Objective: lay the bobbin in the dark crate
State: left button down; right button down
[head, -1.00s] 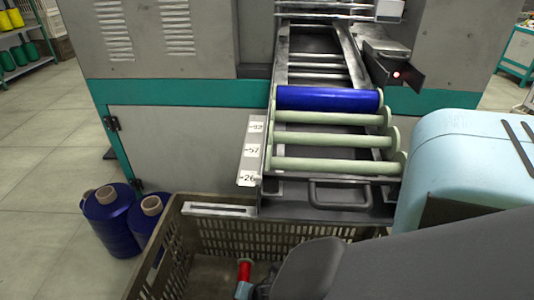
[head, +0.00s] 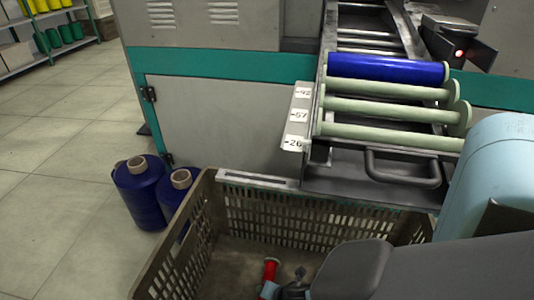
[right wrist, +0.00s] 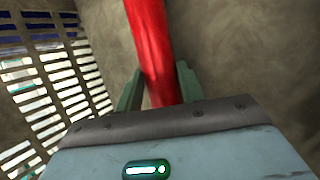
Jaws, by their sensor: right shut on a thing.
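The dark crate (head: 178,226) with slotted walls stands on the floor below the machine, at the bottom of the head view. A red bobbin (head: 270,268) is inside the crate's walls, low over its floor. My right gripper (head: 269,286) reaches in from the right and is shut on the bobbin's lower end. In the right wrist view the red bobbin (right wrist: 152,45) runs up between the two green fingers of my right gripper (right wrist: 158,85). The crate's slotted wall (right wrist: 45,75) shows at left there. I cannot tell whether the bobbin touches the crate floor. My left gripper is not in view.
A sloping rack (head: 322,130) with a blue bobbin (head: 388,67) and several pale green empty ones overhangs the crate's back. Two blue yarn cones (head: 138,198) stand left of the crate. Open floor (head: 60,190) lies further left.

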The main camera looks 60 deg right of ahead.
jog(key=shift+f, duration=0.35)
jog(key=c, duration=0.9)
grip_release()
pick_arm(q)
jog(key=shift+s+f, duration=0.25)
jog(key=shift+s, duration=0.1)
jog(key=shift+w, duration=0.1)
pick_arm(e)
jog(key=shift+r, duration=0.1)
jog(key=shift+s+r+p, duration=0.2)
jog(key=shift+r+p, duration=0.05)
jog(key=shift+p, duration=0.05)
pick_arm(q)
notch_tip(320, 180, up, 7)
jog(key=p, duration=0.6)
jog(key=shift+p, duration=0.3)
pick_arm(e)
jog(key=shift+v, duration=5.75)
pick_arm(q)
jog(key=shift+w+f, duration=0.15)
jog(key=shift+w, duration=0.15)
